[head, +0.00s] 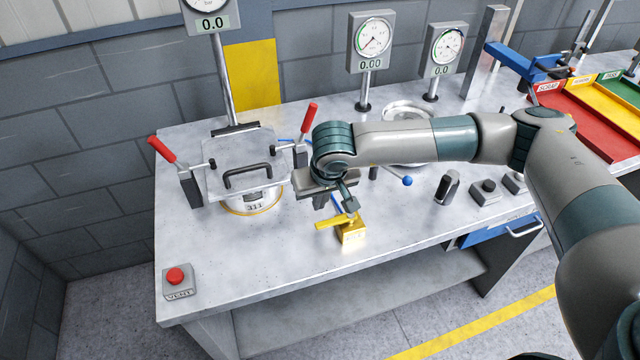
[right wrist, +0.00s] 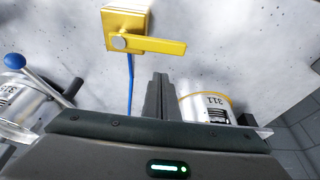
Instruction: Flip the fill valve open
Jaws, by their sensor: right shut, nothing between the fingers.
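The fill valve is a yellow block (head: 352,234) with a yellow lever (head: 333,221) near the table's front edge. The lever points left in the head view, across the block. In the right wrist view the block (right wrist: 122,18) is at the top and its lever (right wrist: 155,45) points right, with a round grey pivot. A thin blue line runs from the valve. My right gripper (head: 348,206) is over the table just behind the valve. Its fingers (right wrist: 158,85) are shut and empty, apart from the lever in the wrist view. My left gripper is out of view.
A fixture plate (head: 245,190) with red-handled clamps stands left, over a part labelled 311 (head: 252,208). A blue-knobbed lever (head: 406,181) is to the right, with small dark knobs beyond. A red vent button (head: 176,276) sits front left. The front tabletop between is clear.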

